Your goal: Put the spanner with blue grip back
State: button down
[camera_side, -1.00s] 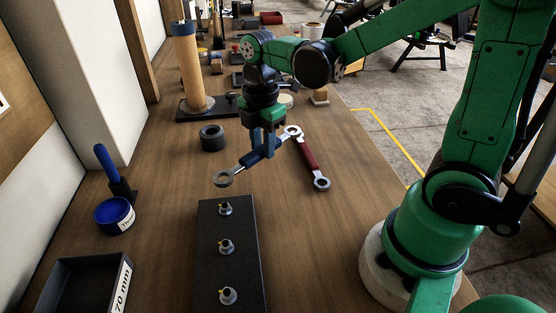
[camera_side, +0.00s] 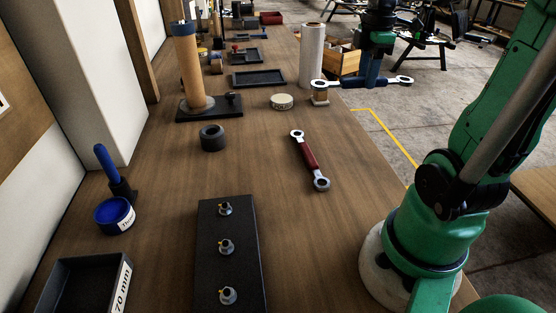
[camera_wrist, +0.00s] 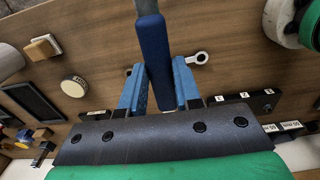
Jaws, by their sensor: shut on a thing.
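The spanner with blue grip (camera_side: 348,83) is held in the air, roughly level in the side view, past the far right edge of the bench. My gripper (camera_side: 372,82) is shut around its blue grip. In the wrist view, the blue grip (camera_wrist: 154,50) stands between the two blue fingers of my gripper (camera_wrist: 160,85), and its far end leaves the frame at the top. A spanner with red grip (camera_side: 309,158) lies flat on the bench. One ring end of a spanner (camera_wrist: 198,58) shows beyond my gripper in the wrist view.
A black block with several bolts (camera_side: 208,270) lies at the front. A dark ring (camera_side: 212,138), a round pale tin (camera_side: 281,102), a wooden block (camera_side: 320,98) and a white roll (camera_side: 312,55) stand on the bench. The bench around the red spanner is clear.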

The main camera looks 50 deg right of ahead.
notch_tip(320, 180, down, 15)
jog(key=shift+f, duration=0.15)
dwell(0.4)
jog(key=shift+f, duration=0.45)
jog(key=c, duration=0.6)
grip_release()
